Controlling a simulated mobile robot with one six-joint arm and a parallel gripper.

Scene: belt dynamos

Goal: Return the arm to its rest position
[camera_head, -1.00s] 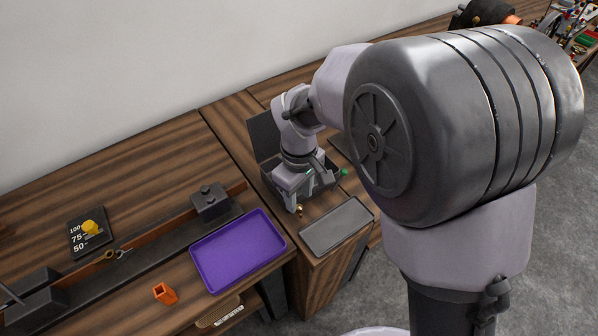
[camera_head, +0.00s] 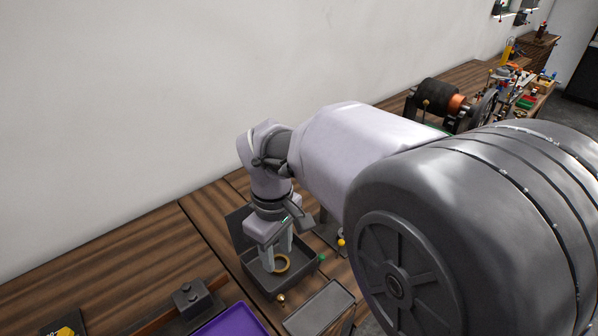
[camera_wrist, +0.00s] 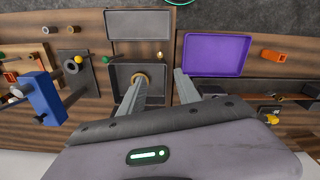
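My gripper (camera_head: 278,258) hangs fingers-down above an open dark box (camera_head: 258,281) with a raised lid. In the wrist view its two fingers (camera_wrist: 160,84) stand wide apart with nothing between them. A brass-coloured ring (camera_head: 283,263) lies inside the box; it also shows in the wrist view (camera_wrist: 147,80), partly covered by one finger. My arm reaches in from the right of the head view.
A grey tray (camera_head: 318,307) lies in front of the box. A purple tray (camera_wrist: 217,53) and an orange part (camera_wrist: 276,56) are beside it. A green knob (camera_head: 322,257) and a yellow ball (camera_head: 341,243) stand near the box. The wall is behind.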

